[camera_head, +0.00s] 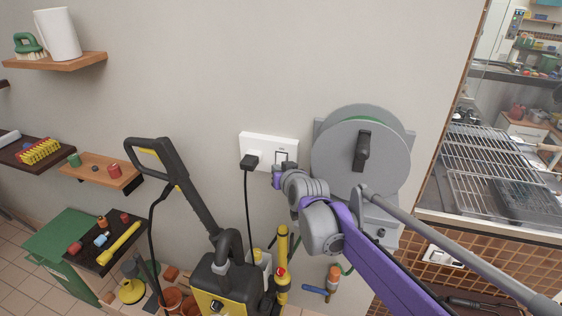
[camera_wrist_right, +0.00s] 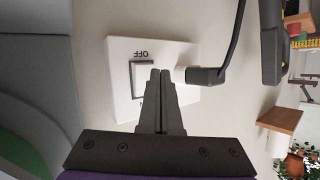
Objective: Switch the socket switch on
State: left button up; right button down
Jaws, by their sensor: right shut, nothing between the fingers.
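The white socket plate (camera_head: 268,147) is on the wall, with a black plug and cord (camera_head: 250,162) in its left part. In the right wrist view the plate (camera_wrist_right: 125,107) fills the middle. Its switch (camera_wrist_right: 143,75) is a white rocker in a dark frame with the word OFF beside it. My right gripper (camera_wrist_right: 160,72) is shut and empty, its fingertips over the plate between the switch and the plug (camera_wrist_right: 203,75), overlapping the switch's edge. I cannot tell if they touch it. In the head view my right gripper (camera_head: 278,168) is at the plate's right part. My left gripper is not in view.
A grey hose reel (camera_head: 335,150) is on the wall right of the plate. A yellow and black pressure washer (camera_head: 222,280) stands below, its handle at the left. Shelves (camera_head: 60,62) with items are at the far left. Wall above the plate is clear.

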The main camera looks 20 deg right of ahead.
jog(key=shift+s+a+f+b, duration=0.2)
jog(key=shift+s+a, duration=0.4)
jog(key=shift+s, duration=0.35)
jog(key=shift+s+a+f+b, duration=0.2)
jog(key=shift+s+a, duration=0.35)
jog(key=shift+s, duration=0.35)
jog(key=s+f+g, duration=0.2)
jog(key=s+f, duration=0.4)
jog(key=s, duration=0.4)
jog(key=s+f+n+g, duration=0.1)
jog(key=s+f+g, duration=0.2)
jog(key=s+f, duration=0.3)
jog(key=s+d+f+g, duration=0.1)
jog(key=s+f+g, duration=0.2)
jog(key=s, duration=1.3)
notch_tip(320, 180, down, 3)
jog(key=shift+s+r, duration=0.1)
jog(key=shift+s, duration=0.05)
